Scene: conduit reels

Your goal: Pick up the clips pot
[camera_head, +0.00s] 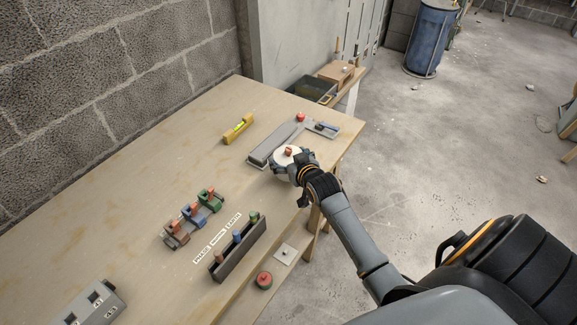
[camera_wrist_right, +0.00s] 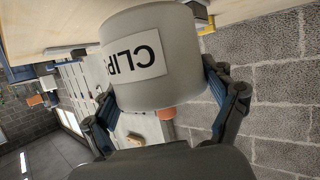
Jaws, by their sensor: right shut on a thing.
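The clips pot is a white round pot (camera_head: 283,160) near the right edge of the workbench in the head view, with a small reddish thing at its top. In the right wrist view, the pot (camera_wrist_right: 150,88) fills the upper middle, and its label, partly cut off, reads "CLIP". My right gripper (camera_head: 294,172) is shut on the pot, and its two fingers (camera_wrist_right: 160,112) press on opposite sides in the wrist view. I cannot tell whether the pot's base touches the bench. My left gripper is not in view.
A grey tray (camera_head: 257,162) with a long grey block lies just behind the pot. A yellow level (camera_head: 238,129), a rack of coloured reels (camera_head: 193,219) and a dark holder with coloured pegs (camera_head: 238,250) are on the workbench (camera_head: 130,190). Its left middle is clear.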

